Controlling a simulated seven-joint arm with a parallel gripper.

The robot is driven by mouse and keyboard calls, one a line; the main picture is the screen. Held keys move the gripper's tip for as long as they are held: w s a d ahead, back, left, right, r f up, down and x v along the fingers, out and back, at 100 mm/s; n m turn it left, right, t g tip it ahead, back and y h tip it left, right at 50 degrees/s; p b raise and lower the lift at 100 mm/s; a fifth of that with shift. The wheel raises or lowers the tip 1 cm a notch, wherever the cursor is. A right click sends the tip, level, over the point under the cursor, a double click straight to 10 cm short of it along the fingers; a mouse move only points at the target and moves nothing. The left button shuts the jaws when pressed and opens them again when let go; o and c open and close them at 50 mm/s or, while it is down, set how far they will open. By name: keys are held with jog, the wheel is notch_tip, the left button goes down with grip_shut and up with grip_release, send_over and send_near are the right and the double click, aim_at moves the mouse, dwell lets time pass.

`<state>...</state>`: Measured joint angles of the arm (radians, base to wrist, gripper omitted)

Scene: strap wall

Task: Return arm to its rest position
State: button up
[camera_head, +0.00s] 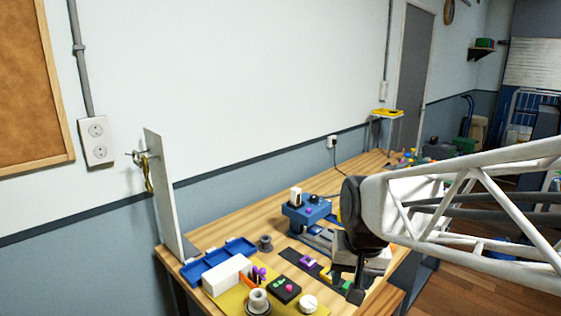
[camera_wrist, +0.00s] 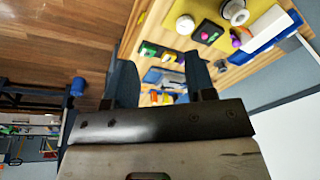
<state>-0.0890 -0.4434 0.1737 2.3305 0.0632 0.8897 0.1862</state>
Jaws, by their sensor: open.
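My arm reaches in from the right in the head view, and my gripper (camera_head: 345,285) points down over the right front part of the wooden bench. In the wrist view my gripper (camera_wrist: 162,80) shows two dark fingers spread apart, with nothing held between them. A yellowish strap (camera_head: 148,172) hangs from a peg on the upright white panel (camera_head: 168,195) at the bench's left end, well left of my gripper. The peg's tip is small and hard to make out.
The bench (camera_head: 225,228) holds a blue tray (camera_head: 215,262), a white block (camera_head: 227,275), a yellow mat (camera_head: 232,304), spools, a black button box (camera_head: 284,290) and a blue fixture (camera_head: 308,212). Several of these sit left of my gripper. Open wooden floor (camera_head: 470,280) lies to the right.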

jog(key=s+d+n+h, duration=0.1)
jog(key=s+d, duration=0.4)
jog(key=s, duration=0.7)
jog(key=shift+f+t, duration=0.25)
jog(key=shift+t, duration=0.05)
dwell(1.8)
